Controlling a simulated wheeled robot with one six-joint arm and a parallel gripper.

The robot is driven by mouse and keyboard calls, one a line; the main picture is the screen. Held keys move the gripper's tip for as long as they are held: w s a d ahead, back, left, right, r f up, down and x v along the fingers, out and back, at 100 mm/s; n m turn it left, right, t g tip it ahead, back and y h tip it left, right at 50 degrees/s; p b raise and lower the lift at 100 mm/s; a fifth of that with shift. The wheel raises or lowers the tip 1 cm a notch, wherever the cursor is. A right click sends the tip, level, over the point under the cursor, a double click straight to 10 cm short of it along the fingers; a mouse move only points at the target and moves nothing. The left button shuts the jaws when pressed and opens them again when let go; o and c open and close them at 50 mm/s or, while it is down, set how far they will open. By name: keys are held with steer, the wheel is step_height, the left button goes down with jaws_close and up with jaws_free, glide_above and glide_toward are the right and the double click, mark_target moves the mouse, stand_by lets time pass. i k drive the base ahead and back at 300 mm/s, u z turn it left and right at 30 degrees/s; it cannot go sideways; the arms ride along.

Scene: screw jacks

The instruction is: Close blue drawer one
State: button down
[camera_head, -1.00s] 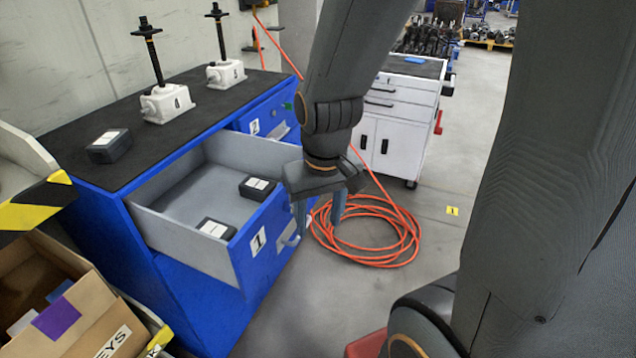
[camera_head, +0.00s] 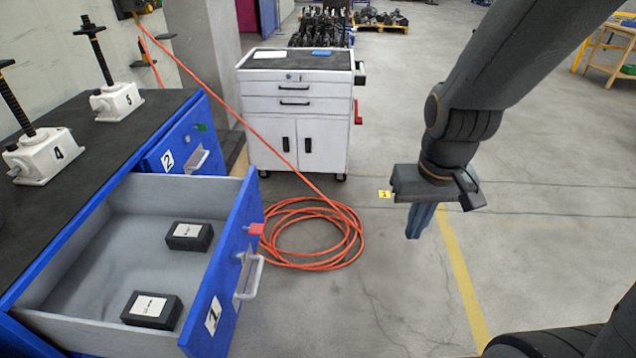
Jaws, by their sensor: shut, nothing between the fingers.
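Blue drawer one (camera_head: 225,285) stands pulled out from the blue cabinet at the lower left. Its front carries a label "1", a pale handle (camera_head: 249,278) and a small red piece (camera_head: 256,229) near the far end. Two dark boxes with white labels, one farther back (camera_head: 189,236) and one nearer (camera_head: 152,310), lie inside on the grey floor. My gripper (camera_head: 420,220) is shut and empty, pointing down over the open floor, to the right of the drawer front and clear of it.
Blue drawer two (camera_head: 180,150) is shut behind drawer one. Screw jacks 4 (camera_head: 42,155) and 5 (camera_head: 118,102) stand on the cabinet top. An orange hose (camera_head: 310,235) coils on the floor between drawer and gripper.

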mark_target(77, 303)
steer(key=z, duration=0.15)
steer(key=k, duration=0.4)
steer(key=u, duration=1.2)
steer(key=i, duration=0.5)
steer(key=z, duration=0.05)
